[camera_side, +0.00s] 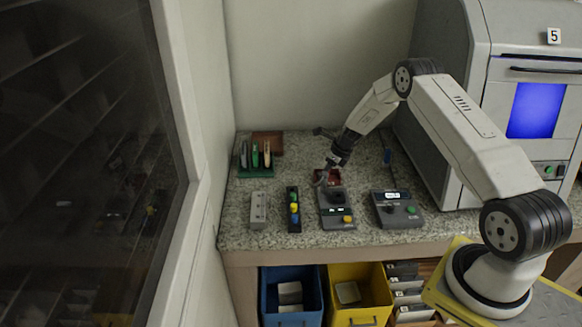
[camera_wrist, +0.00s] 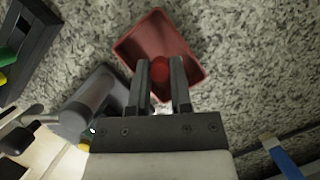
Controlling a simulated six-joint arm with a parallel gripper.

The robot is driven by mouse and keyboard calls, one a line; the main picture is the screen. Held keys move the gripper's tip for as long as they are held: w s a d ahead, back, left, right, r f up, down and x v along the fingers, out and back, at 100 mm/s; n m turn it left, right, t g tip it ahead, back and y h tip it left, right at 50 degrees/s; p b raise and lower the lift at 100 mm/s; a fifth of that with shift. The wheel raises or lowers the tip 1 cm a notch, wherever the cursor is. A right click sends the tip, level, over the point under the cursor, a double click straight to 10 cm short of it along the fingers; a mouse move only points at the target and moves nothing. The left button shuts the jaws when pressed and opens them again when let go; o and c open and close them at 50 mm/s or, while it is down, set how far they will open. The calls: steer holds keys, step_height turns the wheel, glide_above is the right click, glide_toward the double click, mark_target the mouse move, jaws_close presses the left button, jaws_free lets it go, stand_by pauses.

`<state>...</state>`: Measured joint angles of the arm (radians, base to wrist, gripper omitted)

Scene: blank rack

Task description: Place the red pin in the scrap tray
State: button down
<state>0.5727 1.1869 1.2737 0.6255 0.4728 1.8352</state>
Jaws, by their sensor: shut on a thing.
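The red pin (camera_wrist: 160,69) shows as a rounded red end between the two fingers of my gripper (camera_wrist: 160,75) in the wrist view. My gripper is shut on it. Just beyond the fingertips is a small open red tray (camera_wrist: 185,32), which looks empty where I can see it. The pin overlaps the tray in this view; I cannot tell the height between them.
A grey device (camera_side: 336,213) with a yellow button stands just in front of the tray. Another device (camera_side: 396,209) is to its right. A dark rack (camera_side: 293,222) with coloured knobs and a green rack (camera_side: 246,172) are to the left.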

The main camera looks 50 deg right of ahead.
steer(key=shift+f, duration=0.4)
steer(key=shift+f, duration=0.1)
steer(key=c, duration=0.5)
jaws_free()
steer(key=shift+c, duration=0.2)
steer(key=v, duration=1.2)
